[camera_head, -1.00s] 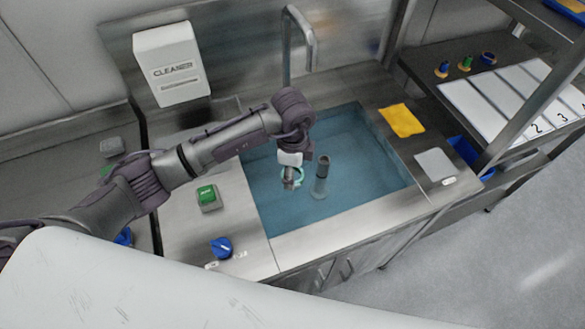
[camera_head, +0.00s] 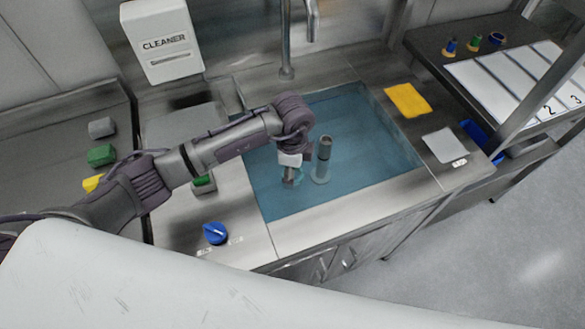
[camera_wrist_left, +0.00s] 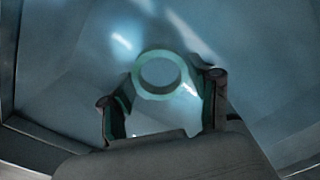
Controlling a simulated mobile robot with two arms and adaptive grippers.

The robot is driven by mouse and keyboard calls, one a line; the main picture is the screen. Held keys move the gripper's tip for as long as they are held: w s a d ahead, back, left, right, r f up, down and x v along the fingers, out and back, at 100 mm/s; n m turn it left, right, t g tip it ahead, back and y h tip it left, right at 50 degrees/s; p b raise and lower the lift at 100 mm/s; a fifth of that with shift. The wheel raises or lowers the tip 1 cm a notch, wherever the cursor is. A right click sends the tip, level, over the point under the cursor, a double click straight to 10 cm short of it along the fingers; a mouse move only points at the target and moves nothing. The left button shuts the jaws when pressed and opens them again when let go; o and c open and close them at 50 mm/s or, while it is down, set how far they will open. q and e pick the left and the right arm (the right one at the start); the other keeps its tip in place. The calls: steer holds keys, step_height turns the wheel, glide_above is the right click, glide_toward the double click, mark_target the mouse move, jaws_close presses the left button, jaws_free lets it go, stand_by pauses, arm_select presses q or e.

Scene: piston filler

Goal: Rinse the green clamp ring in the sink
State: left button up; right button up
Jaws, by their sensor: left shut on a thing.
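My left gripper (camera_head: 289,178) reaches down into the sink (camera_head: 345,214), which holds blue water (camera_head: 375,165). It is shut on the green clamp ring (camera_wrist_left: 161,93), which shows as a pale green hoop between the two fingertips (camera_wrist_left: 159,89) in the left wrist view. In the head view only a faint bit of the ring (camera_head: 299,174) shows beside the fingertips, low at the water. I cannot tell how much of it is under. My right gripper is not in view.
An upright grey pipe (camera_head: 323,155) stands in the sink close to the right of the gripper. A tap (camera_head: 287,45) rises behind. A yellow cloth (camera_head: 407,100) lies at right.

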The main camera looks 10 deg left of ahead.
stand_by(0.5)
arm_select(q)
steer(key=shift+s+d+r, duration=0.1)
steer(key=shift+s, duration=0.05)
steer(key=shift+s+d+p, duration=0.25)
steer(key=shift+s+p, duration=0.1)
steer(key=shift+p, duration=0.05)
steer(key=shift+w+a+b, duration=0.45)
steer(key=shift+w+a, duration=0.25)
steer(key=shift+w, duration=0.35)
steer(key=shift+s, duration=0.1)
steer(key=shift+s+d, duration=0.15)
steer(key=shift+s+d+p, duration=0.55)
steer(key=shift+s+p, duration=0.15)
steer(key=shift+s, duration=0.1)
steer(key=shift+w+a, duration=0.1)
